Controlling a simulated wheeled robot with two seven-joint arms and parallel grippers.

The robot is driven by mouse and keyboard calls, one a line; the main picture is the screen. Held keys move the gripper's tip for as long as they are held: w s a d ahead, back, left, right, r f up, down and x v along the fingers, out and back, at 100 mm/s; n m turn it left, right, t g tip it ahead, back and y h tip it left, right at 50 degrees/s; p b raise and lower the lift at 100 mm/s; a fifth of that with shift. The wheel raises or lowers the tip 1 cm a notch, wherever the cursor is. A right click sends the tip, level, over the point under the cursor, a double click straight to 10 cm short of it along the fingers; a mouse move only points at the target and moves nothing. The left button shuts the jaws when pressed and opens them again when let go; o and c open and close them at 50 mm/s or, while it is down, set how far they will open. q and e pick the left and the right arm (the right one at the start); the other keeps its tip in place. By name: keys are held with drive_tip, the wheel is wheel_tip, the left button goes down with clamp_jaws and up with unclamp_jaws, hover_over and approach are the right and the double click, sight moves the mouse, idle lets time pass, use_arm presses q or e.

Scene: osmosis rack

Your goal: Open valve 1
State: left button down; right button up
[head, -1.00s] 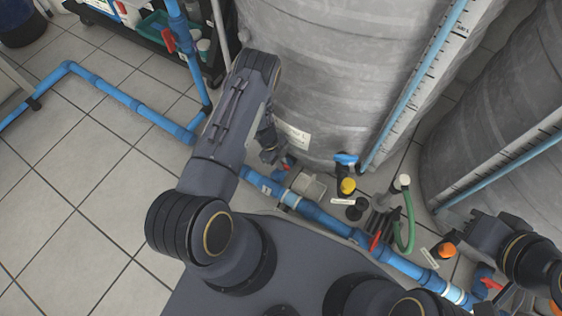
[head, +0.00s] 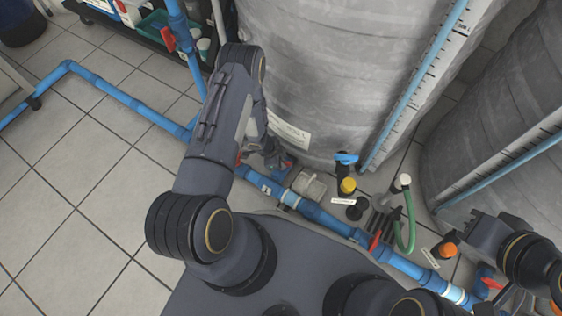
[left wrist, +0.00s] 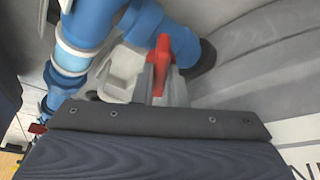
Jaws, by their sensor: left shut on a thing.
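In the left wrist view a red valve handle (left wrist: 163,58) stands in front of a blue pipe fitting (left wrist: 182,42) at the tank's foot. My left gripper (left wrist: 160,82) is shut on this handle, with its fingers on the handle's lower part. In the head view my left gripper (head: 279,161) is low beside the big grey tank (head: 315,85), just above the blue floor pipe (head: 325,218). The handle is mostly hidden there by my wrist. No valve number is readable. My right arm is at the lower right, and its gripper is not visible.
Other red valve handles show on the upright pipe (head: 168,40) and the floor pipe (head: 375,241). A yellow-capped fitting (head: 348,186) and green hose (head: 409,230) stand right of my left gripper. A second tank (head: 480,160) is at right. Tiled floor (head: 85,190) is clear at left.

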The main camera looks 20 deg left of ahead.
use_arm(q)
drive_tip(key=n, duration=0.2)
drive_tip(key=n+t+y+b, duration=0.1)
drive_tip(key=n, duration=0.2)
drive_tip(key=shift+s+d+n+t, duration=0.1)
drive_tip(key=shift+d+n+t, duration=0.05)
drive_tip(key=shift+n+t, duration=0.15)
drive_tip(key=n+y, duration=0.2)
drive_tip(key=n, duration=0.3)
drive_tip(key=shift+t+b, duration=0.4)
drive_tip(key=shift+n, duration=0.3)
drive_tip(key=c, duration=1.5)
unclamp_jaws()
drive_tip(key=shift+o, duration=0.2)
drive_tip(key=p+v, duration=0.3)
drive_tip(key=v, duration=0.4)
drive_tip(key=shift+r+p, duration=0.3)
drive_tip(key=shift+r, duration=0.05)
drive_tip(key=shift+s+d, duration=0.1)
